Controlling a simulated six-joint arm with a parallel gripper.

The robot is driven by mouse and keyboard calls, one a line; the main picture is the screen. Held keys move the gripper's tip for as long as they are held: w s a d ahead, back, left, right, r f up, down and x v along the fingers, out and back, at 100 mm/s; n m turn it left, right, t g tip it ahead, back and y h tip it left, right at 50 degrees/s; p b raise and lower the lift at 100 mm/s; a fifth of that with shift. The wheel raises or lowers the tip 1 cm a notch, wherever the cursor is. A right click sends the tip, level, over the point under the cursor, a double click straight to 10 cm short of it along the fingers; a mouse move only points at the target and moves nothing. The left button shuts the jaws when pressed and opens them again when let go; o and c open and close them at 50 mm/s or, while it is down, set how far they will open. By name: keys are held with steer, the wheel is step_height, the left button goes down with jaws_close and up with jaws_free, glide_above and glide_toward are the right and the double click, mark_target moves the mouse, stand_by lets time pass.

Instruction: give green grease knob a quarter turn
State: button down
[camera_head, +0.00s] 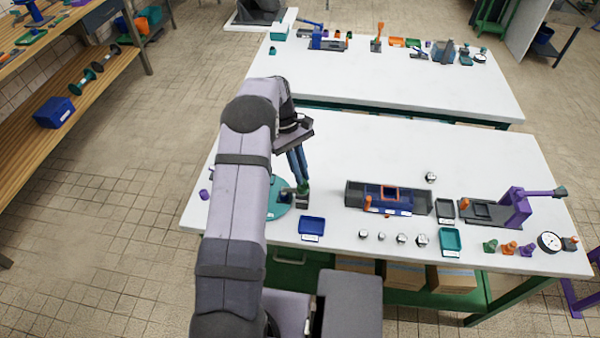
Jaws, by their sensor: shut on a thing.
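My gripper (302,181) reaches down over the near white table, left of its middle. Its blue fingers are shut on a small green knob, the green grease knob (304,188), of which only a little shows below the fingertips. The knob stands on a small dark base (302,201) beside a teal round plate (277,210). The fingers hide most of the knob, so I cannot tell its turn angle.
A blue tray (312,228) lies just in front. The table's back middle is clear.

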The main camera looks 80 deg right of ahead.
steer(key=m, duration=0.1)
steer(key=m+t, duration=0.1)
steer(key=m, duration=0.2)
steer(key=shift+s+d+m+t+y, duration=0.2)
steer(key=shift+d+m+t+y, duration=0.1)
steer(key=shift+y, duration=0.1)
steer(key=shift+s+r+m+t, duration=0.1)
steer(key=shift+m+t, duration=0.35)
steer(key=shift+m, duration=0.7)
steer(key=shift+s+r+m+t, duration=0.1)
steer(key=shift+m+t, duration=0.35)
steer(key=shift+m, duration=0.7)
steer(key=c, duration=1.8)
jaws_free()
steer(key=shift+f, duration=0.1)
steer(key=shift+c, duration=0.2)
steer(key=shift+b, duration=0.3)
steer(key=p+v, duration=0.5)
steer(key=v, duration=0.2)
steer(key=shift+p, duration=0.35)
